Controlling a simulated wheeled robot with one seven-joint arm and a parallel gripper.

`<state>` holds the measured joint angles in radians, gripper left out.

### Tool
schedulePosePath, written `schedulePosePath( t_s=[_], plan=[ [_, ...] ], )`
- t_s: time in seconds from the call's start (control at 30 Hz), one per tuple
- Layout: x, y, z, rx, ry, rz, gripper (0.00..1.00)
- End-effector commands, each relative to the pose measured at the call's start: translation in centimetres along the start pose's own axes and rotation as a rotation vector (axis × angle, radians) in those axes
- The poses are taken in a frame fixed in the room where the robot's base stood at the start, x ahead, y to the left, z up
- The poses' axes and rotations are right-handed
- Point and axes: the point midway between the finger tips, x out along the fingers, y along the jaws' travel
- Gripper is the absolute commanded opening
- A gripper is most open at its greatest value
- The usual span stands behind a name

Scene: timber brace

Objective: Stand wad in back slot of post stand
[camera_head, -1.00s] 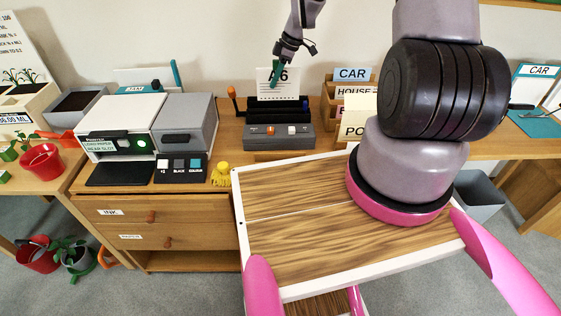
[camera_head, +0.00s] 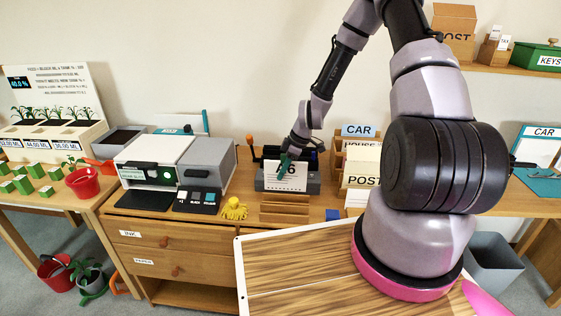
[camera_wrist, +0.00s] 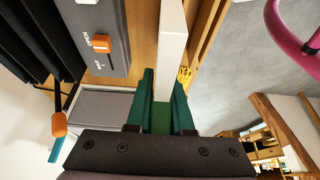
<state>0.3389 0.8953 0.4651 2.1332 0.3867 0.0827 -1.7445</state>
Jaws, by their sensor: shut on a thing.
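The wad is a white sheet-like block (camera_head: 287,178) with a dark "6" visible on its face. In the head view it hangs upright in front of the grey machine. My gripper (camera_head: 284,163) is shut on its upper edge. In the wrist view the wad (camera_wrist: 171,45) shows edge-on as a white slab between the green fingers (camera_wrist: 163,105).
A grey machine (camera_head: 264,183) with a lever is behind the wad. A yellow tasselled thing (camera_head: 234,209) and a printer (camera_head: 155,165) are to the left. My wood-topped tray is in front of the desk. A shelf with boxes is at upper right.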

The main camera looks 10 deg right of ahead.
Motion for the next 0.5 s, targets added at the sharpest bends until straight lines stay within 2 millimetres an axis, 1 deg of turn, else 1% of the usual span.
schedulePosePath(
  t_s=[0.13, 0.5],
  plan=[
    [0.35, -0.59, 0.47, 0.01, -0.006, 0.004, 0.0],
    [0.36, -0.63, 0.5, 0.009, -0.006, 0.004, 0.0]
  ],
)
